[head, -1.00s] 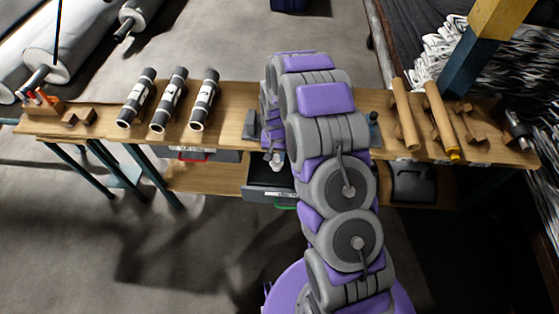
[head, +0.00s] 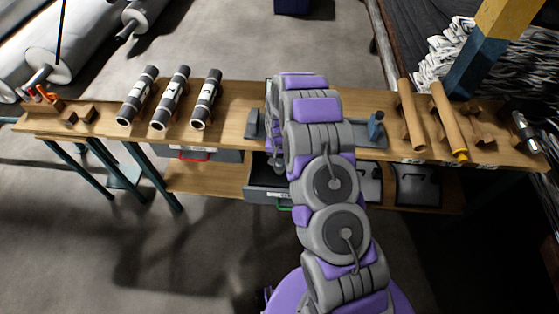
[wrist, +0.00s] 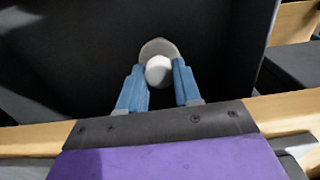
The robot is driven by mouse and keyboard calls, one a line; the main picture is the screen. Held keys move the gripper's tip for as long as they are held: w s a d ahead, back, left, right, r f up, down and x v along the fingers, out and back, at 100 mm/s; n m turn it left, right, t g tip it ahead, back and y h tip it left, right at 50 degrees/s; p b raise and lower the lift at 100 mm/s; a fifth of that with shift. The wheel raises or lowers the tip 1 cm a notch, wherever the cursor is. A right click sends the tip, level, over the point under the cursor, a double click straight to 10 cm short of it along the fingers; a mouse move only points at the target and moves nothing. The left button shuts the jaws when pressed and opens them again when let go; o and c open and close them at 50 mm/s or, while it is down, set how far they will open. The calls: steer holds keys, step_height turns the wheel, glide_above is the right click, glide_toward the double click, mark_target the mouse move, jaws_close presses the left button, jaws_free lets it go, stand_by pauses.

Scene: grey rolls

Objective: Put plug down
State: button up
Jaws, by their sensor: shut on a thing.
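In the wrist view the plug (wrist: 158,70), a rounded white and grey piece, sits between the blue fingertips of my gripper (wrist: 159,82). My gripper is shut on it. The fingers and plug are over the dark inside of an open container, which seems to be the open drawer (head: 265,198) under the bench in the head view. I cannot tell whether the plug touches the bottom. In the head view my own arm hides the gripper and plug.
A blue-topped piece (head: 376,126) stands in a grey tray right of my arm. Green (head: 285,207) and red (head: 193,155) handles show below.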

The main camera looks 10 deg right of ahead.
steer(key=o, duration=0.9)
steer(key=shift+r, duration=0.1)
steer(key=s+a+r+n+p, duration=0.1)
steer(key=s+r, duration=0.2)
steer(key=r, duration=0.8)
steer(key=s+r+p, duration=0.1)
steer(key=s+r, duration=0.2)
steer(key=r, duration=0.8)
steer(key=s+r+n+g, duration=0.1)
steer(key=s+r, duration=0.6)
steer(key=s, duration=0.4)
steer(key=s+r+n, duration=0.1)
steer(key=s+r, duration=0.6)
steer(key=s, duration=0.3)
steer(key=shift+n+g, duration=0.3)
steer(key=shift+g, duration=0.1)
steer(key=s, duration=0.5)
steer(key=s+r, duration=0.1)
steer(key=s, duration=0.4)
steer(key=s+r, duration=0.1)
steer(key=s, duration=0.4)
steer(key=shift+s+d, duration=0.2)
steer(key=shift+d, duration=0.2)
